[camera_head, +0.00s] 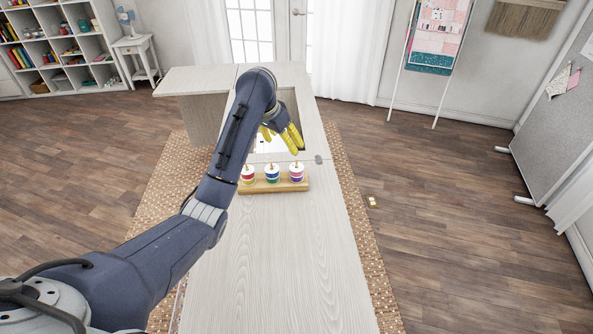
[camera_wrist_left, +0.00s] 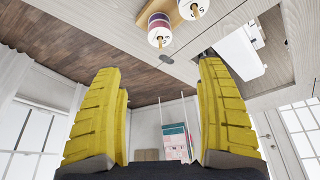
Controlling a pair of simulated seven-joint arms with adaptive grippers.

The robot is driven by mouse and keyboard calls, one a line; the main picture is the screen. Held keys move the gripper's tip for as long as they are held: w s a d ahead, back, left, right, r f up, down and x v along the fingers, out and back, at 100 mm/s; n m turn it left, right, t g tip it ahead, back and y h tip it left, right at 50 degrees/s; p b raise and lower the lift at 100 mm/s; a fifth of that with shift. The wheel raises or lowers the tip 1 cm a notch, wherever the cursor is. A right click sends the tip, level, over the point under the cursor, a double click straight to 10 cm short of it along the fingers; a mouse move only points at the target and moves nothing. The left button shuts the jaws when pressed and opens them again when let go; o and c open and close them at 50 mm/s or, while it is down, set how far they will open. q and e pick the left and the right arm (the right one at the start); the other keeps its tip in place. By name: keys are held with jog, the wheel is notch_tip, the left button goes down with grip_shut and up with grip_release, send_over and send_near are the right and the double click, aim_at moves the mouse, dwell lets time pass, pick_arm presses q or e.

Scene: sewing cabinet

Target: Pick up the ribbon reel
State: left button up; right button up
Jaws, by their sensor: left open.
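Several candidates for the ribbon reel show: three white-rimmed reels stand upright on pegs of a wooden rack on the cabinet top. The left reel (camera_head: 248,175) has red and green bands, the middle reel (camera_head: 272,174) blue and green, the right reel (camera_head: 296,173) purple and red. Two reels show at the top of the left wrist view, one with dark red and purple bands (camera_wrist_left: 160,27). My left gripper (camera_head: 282,142), with yellow ribbed fingers, is open and empty beyond the rack, above the cabinet opening. My right gripper is out of view.
The wooden rack (camera_head: 272,186) rests on the pale cabinet top (camera_head: 285,265), whose near part is clear. Behind it is an opening with a white object (camera_wrist_left: 235,52) inside. A small yellow and white item (camera_head: 372,202) lies on the floor at right.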

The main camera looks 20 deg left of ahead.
aim_at(296, 167)
pick_arm(q)
jog(key=x, duration=1.7)
jog(key=shift+s+f, duration=0.1)
jog(key=shift+f, duration=0.05)
jog(key=shift+c, duration=0.4)
jog(key=c, duration=1.1)
